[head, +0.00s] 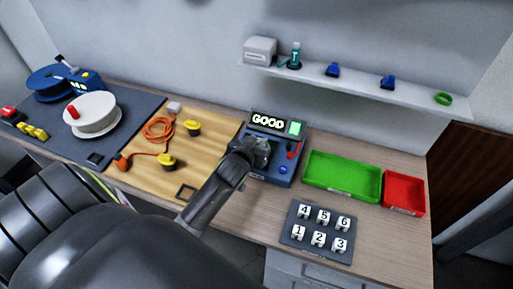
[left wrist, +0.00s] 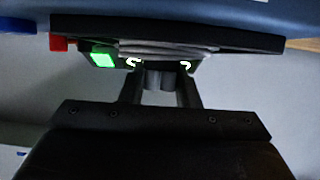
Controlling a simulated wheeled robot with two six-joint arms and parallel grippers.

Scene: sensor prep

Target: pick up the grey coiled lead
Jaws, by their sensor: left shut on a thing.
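My left gripper (head: 250,152) is at the blue tester (head: 284,171), whose display reads GOOD beside a green light. It is shut on a grey thing that looks like the grey coiled lead, mostly hidden behind the fingers in the head view. In the left wrist view, the gripper (left wrist: 162,82) is shut, and grey layered strands of the lead (left wrist: 170,48) show just beyond the fingertips, against a dark plate. I cannot tell whether the lead still touches the tester. My right gripper is not in view.
An orange coiled lead (head: 157,128) and yellow-topped pieces lie on the wooden board (head: 215,122) at left. A green tray (head: 343,176) and red tray (head: 404,193) stand right of the tester. Numbered blocks sit on a grey plate (head: 318,250) in front. A shelf (head: 350,85) hangs above.

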